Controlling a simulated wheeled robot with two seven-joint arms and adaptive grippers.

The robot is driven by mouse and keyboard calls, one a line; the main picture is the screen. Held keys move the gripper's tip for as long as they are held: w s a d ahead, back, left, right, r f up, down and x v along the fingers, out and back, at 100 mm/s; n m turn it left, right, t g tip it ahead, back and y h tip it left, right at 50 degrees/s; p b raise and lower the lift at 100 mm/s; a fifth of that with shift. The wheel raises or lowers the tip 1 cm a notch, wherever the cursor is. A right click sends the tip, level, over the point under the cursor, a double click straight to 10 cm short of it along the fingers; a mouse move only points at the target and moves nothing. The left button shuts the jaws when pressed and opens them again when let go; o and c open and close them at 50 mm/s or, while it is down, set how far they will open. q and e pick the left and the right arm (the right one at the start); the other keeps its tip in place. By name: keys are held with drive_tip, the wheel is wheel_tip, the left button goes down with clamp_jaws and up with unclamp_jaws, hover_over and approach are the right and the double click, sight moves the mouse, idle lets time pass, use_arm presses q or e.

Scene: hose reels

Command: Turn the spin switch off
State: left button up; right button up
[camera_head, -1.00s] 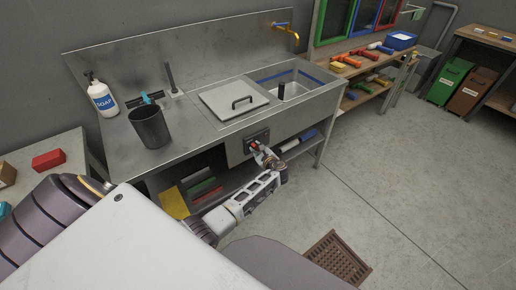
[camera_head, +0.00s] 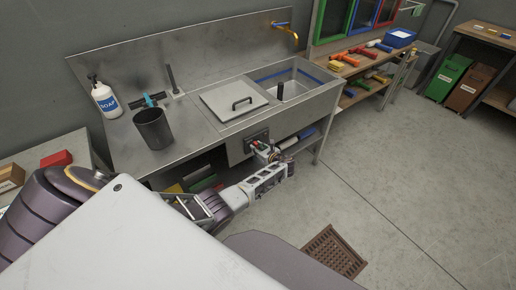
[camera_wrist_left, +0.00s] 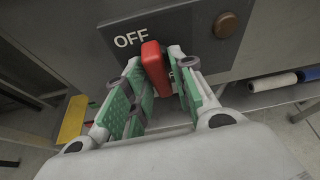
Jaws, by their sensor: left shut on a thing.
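The spin switch is a red lever (camera_wrist_left: 155,68) on a dark panel (camera_wrist_left: 190,40) on the sink unit's front. The panel reads "OFF" left of the lever in the left wrist view; a label to the right is mostly covered by a fingertip. My left gripper (camera_wrist_left: 160,82) is shut on the red lever, with green-padded fingers on either side of it. In the head view the left gripper (camera_head: 263,149) is against the dark panel (camera_head: 250,140), and the lever is small there. My right gripper is not in view.
A brown round knob (camera_wrist_left: 225,25) is on the panel to the right. Above are the sink counter, a lid (camera_head: 233,99), a dark cup (camera_head: 153,128) and a soap bottle (camera_head: 104,98). A shelf with rolls (camera_wrist_left: 272,82) is below. Floor to the right is mostly clear, with a grate (camera_head: 335,250).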

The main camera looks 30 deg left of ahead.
use_arm(q)
drive_tip(key=shift+w+a+r+m+g, duration=0.15)
drive_tip(key=shift+a+r+m+g, duration=0.15)
drive_tip(key=shift+a, duration=0.05)
idle(0.3)
drive_tip(key=o, duration=0.8)
drive_tip(key=shift+f, duration=0.25)
drive_tip(key=shift+d+f, duration=0.1)
drive_tip(key=shift+d, duration=0.05)
drive_tip(key=v, duration=1.2)
idle(0.5)
